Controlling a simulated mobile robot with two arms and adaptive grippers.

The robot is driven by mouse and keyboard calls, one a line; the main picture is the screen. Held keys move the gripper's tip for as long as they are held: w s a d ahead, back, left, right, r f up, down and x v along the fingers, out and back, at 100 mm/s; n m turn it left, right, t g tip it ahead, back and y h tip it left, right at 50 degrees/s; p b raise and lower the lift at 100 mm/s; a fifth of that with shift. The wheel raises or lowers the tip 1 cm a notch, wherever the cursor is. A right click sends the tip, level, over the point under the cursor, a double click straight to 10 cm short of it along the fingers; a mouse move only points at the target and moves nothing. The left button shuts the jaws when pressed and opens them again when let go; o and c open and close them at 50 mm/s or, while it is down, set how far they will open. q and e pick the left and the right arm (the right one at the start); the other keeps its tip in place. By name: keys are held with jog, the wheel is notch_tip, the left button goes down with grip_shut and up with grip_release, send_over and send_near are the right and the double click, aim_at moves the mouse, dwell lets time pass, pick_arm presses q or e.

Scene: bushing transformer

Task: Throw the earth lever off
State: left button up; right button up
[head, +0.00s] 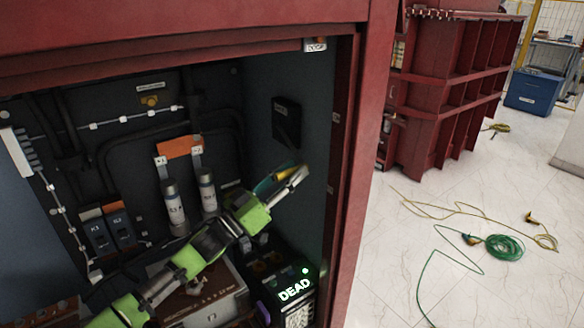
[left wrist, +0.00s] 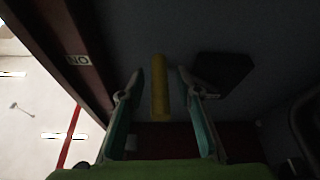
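My left gripper (head: 282,180) reaches across the open red cabinet to its right inner wall. In the left wrist view the two fingers (left wrist: 161,82) are apart. A yellow bar (left wrist: 160,88), which looks like the earth lever, stands upright between them, with a small gap on each side. In the head view I cannot clearly separate the lever from the fingers. My right gripper is not in view.
A dark box (head: 287,122) is on the wall just above the gripper; it shows beside the right finger in the left wrist view (left wrist: 222,72). Below, a unit's display (head: 295,289) reads "DEAD". Grey cylinders (head: 174,207) stand left. Cables (head: 504,247) lie on the floor outside.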

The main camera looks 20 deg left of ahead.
pick_arm(q)
jog(key=shift+w+d+r, duration=0.1)
jog(key=shift+w, duration=0.05)
grip_shut()
jog(key=shift+r, duration=0.1)
